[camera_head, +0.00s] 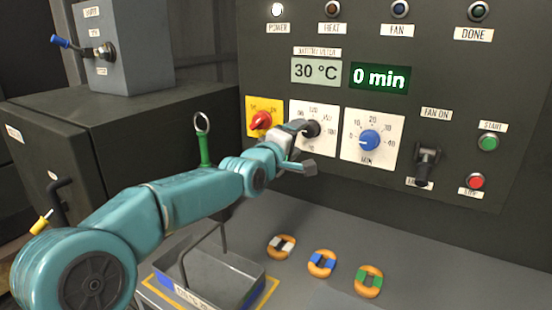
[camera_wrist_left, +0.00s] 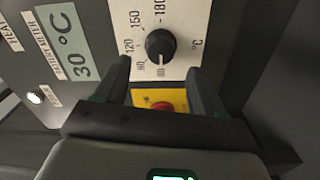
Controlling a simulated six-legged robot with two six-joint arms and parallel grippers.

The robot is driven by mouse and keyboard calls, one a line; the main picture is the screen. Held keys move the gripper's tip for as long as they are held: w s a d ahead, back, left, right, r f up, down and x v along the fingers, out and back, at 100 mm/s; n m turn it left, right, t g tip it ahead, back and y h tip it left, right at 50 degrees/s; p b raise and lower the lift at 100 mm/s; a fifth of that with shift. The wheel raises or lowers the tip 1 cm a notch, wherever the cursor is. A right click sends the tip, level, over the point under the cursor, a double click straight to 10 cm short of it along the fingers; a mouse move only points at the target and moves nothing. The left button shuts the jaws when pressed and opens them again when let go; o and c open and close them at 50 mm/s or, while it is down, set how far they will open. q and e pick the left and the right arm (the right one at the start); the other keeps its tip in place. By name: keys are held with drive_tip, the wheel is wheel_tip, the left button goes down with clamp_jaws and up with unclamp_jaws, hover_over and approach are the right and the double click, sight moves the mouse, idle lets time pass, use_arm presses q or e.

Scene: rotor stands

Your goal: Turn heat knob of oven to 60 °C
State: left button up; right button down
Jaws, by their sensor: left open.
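The heat knob (camera_head: 312,129) is black, on a white dial plate with a printed scale, and is partly covered by my left gripper in the head view. The left wrist view shows the knob (camera_wrist_left: 160,45) with its pale mark towards the low numbers; the exact setting is too small to read surely. My left gripper (camera_head: 304,148) is open in front of the panel. In the left wrist view its two fingers (camera_wrist_left: 159,68) frame the lower part of the dial, with nothing between them; the knob lies just beyond the tips. The display (camera_head: 316,71) reads 30 °C. My right gripper is not in view.
A red knob on a yellow plate (camera_head: 252,108) is left of the heat dial. The blue timer knob (camera_head: 369,140) is close on its right. A black lever (camera_head: 427,160) and green and red buttons are further right. Below are a metal tray (camera_head: 240,262) and several orange rings.

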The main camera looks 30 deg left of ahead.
use_arm(q)
drive_tip(key=s+b, duration=0.2)
drive_tip(key=s, duration=0.9)
drive_tip(key=shift+s+d+b, duration=0.35)
drive_tip(key=shift+b, duration=0.05)
drive_tip(key=shift+s, duration=0.1)
